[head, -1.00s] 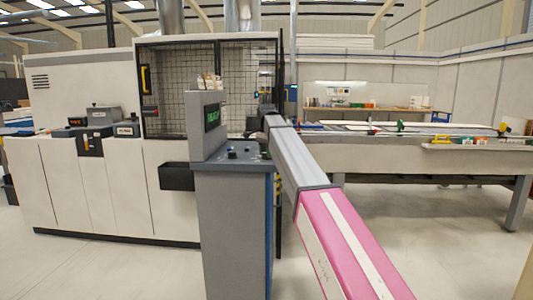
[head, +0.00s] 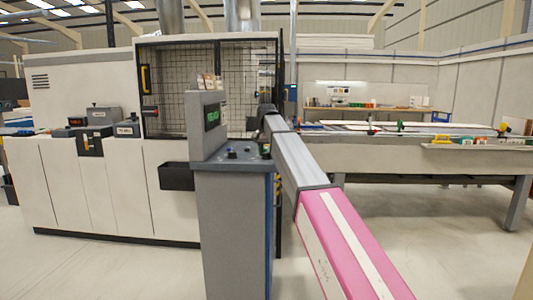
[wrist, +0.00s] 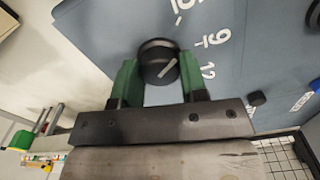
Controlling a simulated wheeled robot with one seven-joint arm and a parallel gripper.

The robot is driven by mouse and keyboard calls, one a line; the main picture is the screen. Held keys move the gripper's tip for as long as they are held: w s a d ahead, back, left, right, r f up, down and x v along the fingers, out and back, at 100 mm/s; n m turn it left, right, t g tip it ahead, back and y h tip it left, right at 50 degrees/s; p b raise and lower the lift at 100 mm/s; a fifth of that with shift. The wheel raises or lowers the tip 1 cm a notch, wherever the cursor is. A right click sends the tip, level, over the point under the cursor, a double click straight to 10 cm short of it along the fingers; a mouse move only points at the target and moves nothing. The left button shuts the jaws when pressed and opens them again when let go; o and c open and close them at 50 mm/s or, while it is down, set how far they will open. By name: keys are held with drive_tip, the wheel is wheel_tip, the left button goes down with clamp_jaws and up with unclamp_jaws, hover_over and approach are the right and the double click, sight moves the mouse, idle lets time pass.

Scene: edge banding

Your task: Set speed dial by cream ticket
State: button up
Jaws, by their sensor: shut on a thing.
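A black round speed dial (wrist: 158,62) with a white pointer line sits on the blue-grey panel in the wrist view. My gripper (wrist: 158,78) is shut on the dial, with one green finger on each side of it. White numbers, among them a 9 and a 12, are printed to the right of the dial. The pointer line slants up and to the right on the picture. In the head view, small pale tickets (head: 209,82) stand on top of the console's display box; their writing is too small to read. My arm hides the dial there.
The grey console (head: 232,215) has a display box (head: 208,125) and small knobs on its top. A cream machine (head: 90,190) with a mesh guard stands behind and left. A long worktable (head: 410,155) is at the right. Two other black knobs lie near the panel edge in the wrist view.

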sight(266, 153)
drive_tip(key=shift+n, duration=1.1)
drive_tip(key=o, duration=0.9)
drive_tip(key=shift+r, duration=0.1)
wheel_tip(266, 153, up, 7)
drive_tip(key=shift+r, duration=0.2)
